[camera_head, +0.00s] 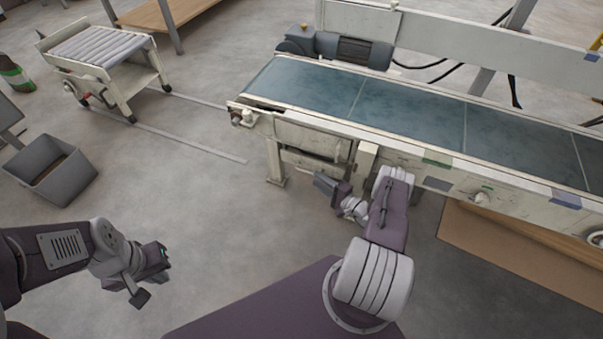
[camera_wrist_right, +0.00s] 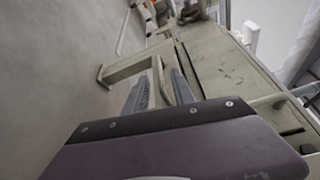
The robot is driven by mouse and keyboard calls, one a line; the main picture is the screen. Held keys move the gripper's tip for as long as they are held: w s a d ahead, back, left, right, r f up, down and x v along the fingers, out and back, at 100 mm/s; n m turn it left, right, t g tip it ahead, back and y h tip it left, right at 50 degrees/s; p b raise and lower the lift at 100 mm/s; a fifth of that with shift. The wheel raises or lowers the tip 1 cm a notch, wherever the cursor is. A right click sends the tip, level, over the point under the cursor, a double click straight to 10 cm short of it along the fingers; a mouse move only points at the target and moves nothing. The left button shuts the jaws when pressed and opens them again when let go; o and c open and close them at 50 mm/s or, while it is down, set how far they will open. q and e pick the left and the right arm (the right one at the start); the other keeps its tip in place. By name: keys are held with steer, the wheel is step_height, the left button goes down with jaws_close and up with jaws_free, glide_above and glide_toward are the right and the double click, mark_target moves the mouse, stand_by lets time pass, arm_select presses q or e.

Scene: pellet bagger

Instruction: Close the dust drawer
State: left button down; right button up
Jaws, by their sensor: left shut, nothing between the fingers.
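The dust drawer appears to be the cream box front (camera_head: 310,140) under the left end of the conveyor; I cannot tell how far out it stands. A pale bar (camera_wrist_right: 158,78), which looks like its handle, shows in the right wrist view. My right gripper (camera_head: 326,187) is just in front of and below that box. In the wrist view its two fingers (camera_wrist_right: 160,92) are apart, one on each side of the bar; contact cannot be told. My left gripper (camera_head: 150,283) is shut and empty, low at the left, far from the drawer.
The conveyor (camera_head: 400,108) with its blue-green belt runs to the right. A conveyor leg (camera_head: 275,163) stands left of my right gripper. A grey bin (camera_head: 50,170) and a roller cart (camera_head: 105,70) stand at the left. The floor between is clear.

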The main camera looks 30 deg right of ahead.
mark_target(307, 172)
steer(key=b+x, duration=0.1)
steer(key=x, duration=0.1)
steer(key=b+x, duration=0.1)
steer(key=x, duration=0.1)
steer(key=b+x, duration=0.1)
steer(key=x, duration=0.1)
steer(key=shift+w+a+f, duration=0.15)
steer(key=shift+w+f, duration=0.1)
steer(key=shift+f, duration=0.05)
steer(key=shift+w+a+r, duration=0.1)
steer(key=shift+w, duration=0.3)
jaws_close()
stand_by(0.6)
